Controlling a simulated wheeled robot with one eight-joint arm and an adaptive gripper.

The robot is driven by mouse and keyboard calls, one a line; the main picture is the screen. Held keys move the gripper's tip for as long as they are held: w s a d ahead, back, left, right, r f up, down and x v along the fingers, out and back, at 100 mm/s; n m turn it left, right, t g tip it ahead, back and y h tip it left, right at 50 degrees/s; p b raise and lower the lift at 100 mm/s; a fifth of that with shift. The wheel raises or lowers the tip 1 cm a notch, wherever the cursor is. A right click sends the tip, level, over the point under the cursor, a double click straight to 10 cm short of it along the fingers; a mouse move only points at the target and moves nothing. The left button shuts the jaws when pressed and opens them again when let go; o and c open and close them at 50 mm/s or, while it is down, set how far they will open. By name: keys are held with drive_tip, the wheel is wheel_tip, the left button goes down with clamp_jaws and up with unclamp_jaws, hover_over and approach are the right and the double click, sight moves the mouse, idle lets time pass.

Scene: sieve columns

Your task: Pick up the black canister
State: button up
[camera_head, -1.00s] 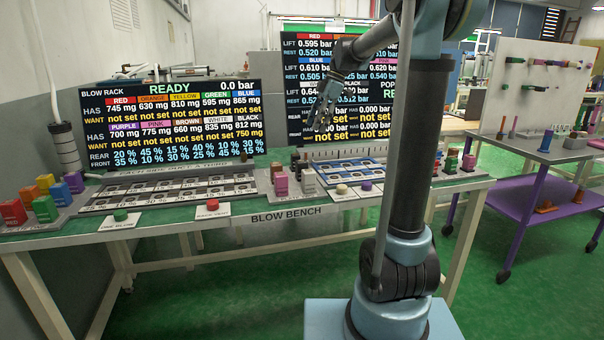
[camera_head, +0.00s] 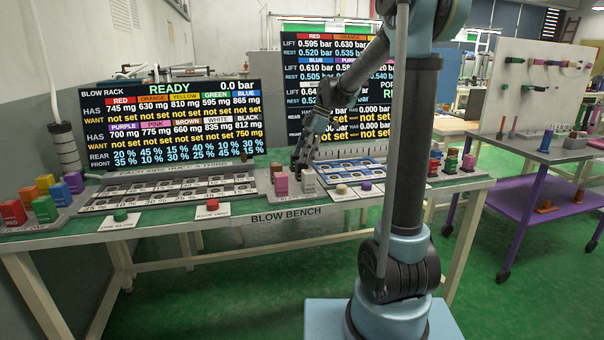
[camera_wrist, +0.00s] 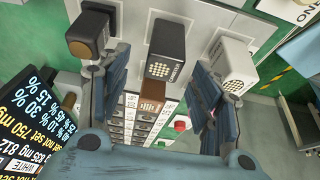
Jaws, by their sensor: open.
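The black canister (camera_wrist: 166,48) stands upright in the wrist view, with a dotted top and a label on its side. My gripper (camera_wrist: 160,72) is open, with one finger on each side of the canister's line. I cannot tell whether either finger touches it. In the head view my gripper (camera_head: 302,162) points down over the canister group at the middle of the bench, and the black canister is mostly hidden by it.
A white canister (camera_wrist: 233,62) stands close right of the right finger. A pink canister (camera_head: 281,185) and a red button (camera_head: 212,206) are on the bench.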

sight(301, 166)
drive_tip(key=shift+d+x, duration=0.2)
drive_tip(key=shift+x, duration=1.05)
drive_tip(key=shift+d+x, duration=0.2)
drive_tip(key=shift+x, duration=1.05)
drive_tip(key=shift+f, duration=0.15)
drive_tip(key=c, duration=1.2)
